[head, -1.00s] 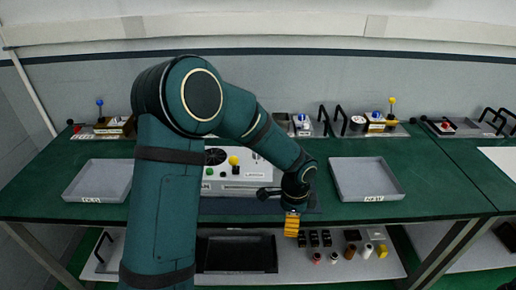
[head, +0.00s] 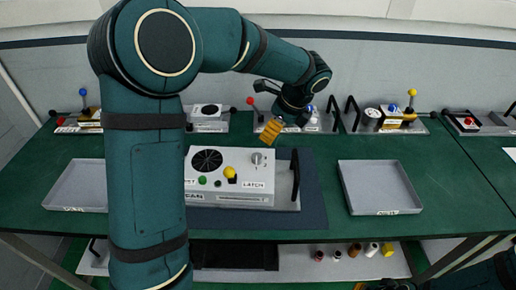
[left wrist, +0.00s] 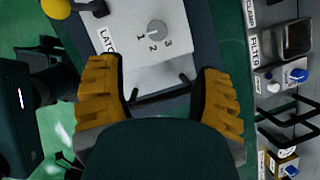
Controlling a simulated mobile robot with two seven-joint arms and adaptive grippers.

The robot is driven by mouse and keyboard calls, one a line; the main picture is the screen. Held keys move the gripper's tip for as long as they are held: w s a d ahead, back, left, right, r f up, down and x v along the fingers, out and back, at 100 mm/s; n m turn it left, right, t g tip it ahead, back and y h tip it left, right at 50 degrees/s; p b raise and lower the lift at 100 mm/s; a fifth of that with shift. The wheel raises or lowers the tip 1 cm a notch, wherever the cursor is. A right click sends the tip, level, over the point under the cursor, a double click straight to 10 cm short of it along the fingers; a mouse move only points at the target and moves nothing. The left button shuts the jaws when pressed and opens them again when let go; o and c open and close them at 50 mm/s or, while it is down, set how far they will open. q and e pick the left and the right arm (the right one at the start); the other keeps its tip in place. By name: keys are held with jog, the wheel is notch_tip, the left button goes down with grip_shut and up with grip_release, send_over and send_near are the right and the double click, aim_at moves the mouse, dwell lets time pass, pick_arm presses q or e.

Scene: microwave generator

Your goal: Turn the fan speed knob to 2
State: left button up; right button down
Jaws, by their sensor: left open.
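The fan unit (head: 220,192) is a light grey box on a dark mat on the green table. Its grey fan speed knob (head: 257,158) is on the top right of its face. The left wrist view shows the knob (left wrist: 156,29) with 1, 2 and 3 printed around it; I cannot tell which number it points to. My left gripper (head: 268,132), with yellow finger pads, is open above and behind the knob, not touching it. In the wrist view its fingers (left wrist: 160,68) are wide apart, with the knob beyond them. A little of my right gripper (head: 362,286) may show at the bottom edge.
A black handle (head: 295,175) stands right of the box. A yellow ball (head: 229,171) and green button (head: 202,180) are on its face. Grey trays (head: 381,187) lie on either side. Several devices with levers line the back of the table.

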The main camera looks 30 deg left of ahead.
aim_at(257, 156)
pick_arm(q)
jog(key=x, duration=0.4)
jog(key=b+x, duration=0.1)
jog(key=x, duration=0.4)
jog(key=b+x, duration=0.1)
jog(key=x, duration=0.3)
jog(key=shift+s+f, duration=0.15)
jog(key=shift+s, duration=0.15)
pick_arm(e)
jog(key=shift+s+f, duration=0.3)
jog(key=shift+f, duration=0.25)
jog(key=shift+s+f, duration=0.25)
jog(key=shift+f, duration=0.25)
pick_arm(q)
grip_shut()
